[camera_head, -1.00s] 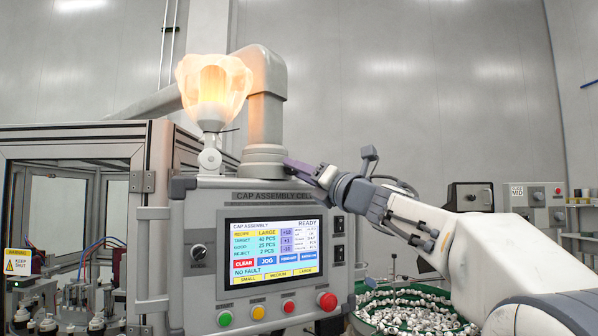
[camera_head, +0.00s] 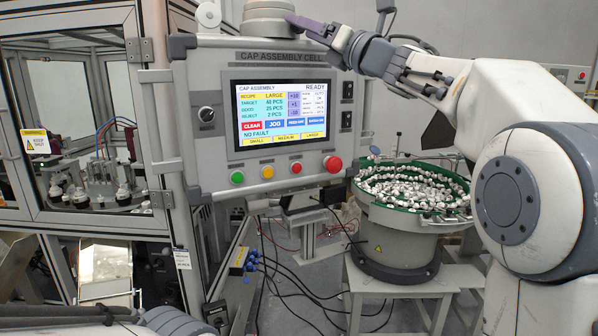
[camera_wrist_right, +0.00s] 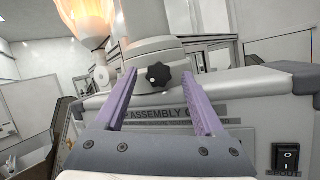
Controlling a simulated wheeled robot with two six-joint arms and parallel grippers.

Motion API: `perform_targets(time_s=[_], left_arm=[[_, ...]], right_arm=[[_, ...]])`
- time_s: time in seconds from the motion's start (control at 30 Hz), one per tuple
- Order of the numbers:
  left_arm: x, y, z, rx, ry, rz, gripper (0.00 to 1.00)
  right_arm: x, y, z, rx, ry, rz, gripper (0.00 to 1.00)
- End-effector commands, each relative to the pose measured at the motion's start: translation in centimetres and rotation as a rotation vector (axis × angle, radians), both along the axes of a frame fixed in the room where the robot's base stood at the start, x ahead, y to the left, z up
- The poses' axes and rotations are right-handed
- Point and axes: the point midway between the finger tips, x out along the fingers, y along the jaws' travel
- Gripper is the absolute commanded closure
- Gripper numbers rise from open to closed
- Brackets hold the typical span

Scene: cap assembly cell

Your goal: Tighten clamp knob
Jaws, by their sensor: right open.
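The clamp knob (camera_wrist_right: 158,75) is a black star-shaped knob on the front of the grey round collar (camera_wrist_right: 152,52) above the panel, in the right wrist view. My right gripper (camera_wrist_right: 160,74) is open, with its two purple fingers on either side of the knob in that view. The knob shows between the fingertips, and I see no finger touching it. In the head view my right gripper (camera_head: 300,23) is at the right of the collar's base (camera_head: 266,18) at the top edge; I cannot make out the knob there. My left gripper is not in view.
The control panel (camera_head: 222,165) with its lit screen (camera_head: 281,113) and red button (camera_head: 333,164) sits just below the gripper. A green-rimmed bowl (camera_head: 447,213) of small parts stands to the right. A glass-sided machine frame (camera_head: 145,76) stands at the left.

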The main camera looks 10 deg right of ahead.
Motion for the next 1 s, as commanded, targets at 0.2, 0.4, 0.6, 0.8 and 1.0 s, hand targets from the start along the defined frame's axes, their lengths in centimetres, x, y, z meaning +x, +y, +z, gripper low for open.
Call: perform_targets(time_s=[0.2, 0.4, 0.6, 0.8, 1.0], left_arm=[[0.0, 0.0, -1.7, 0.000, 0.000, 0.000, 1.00], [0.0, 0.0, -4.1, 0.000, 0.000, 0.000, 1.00], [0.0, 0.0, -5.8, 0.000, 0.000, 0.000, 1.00], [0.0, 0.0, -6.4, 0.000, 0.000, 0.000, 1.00], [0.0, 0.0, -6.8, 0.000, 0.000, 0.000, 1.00]], right_arm=[[-1.7, -1.6, -1.4, -0.104, -0.105, -0.005, 0.29], [-4.4, -3.8, -2.8, -0.104, -0.102, -0.005, 0.29], [-6.7, -5.7, -3.8, -0.103, -0.102, -0.004, 0.29], [-6.4, -5.5, -4.9, 0.058, -0.013, 0.009, 0.29], [-4.5, -4.6, -7.4, 0.330, 0.159, 0.010, 0.29]])
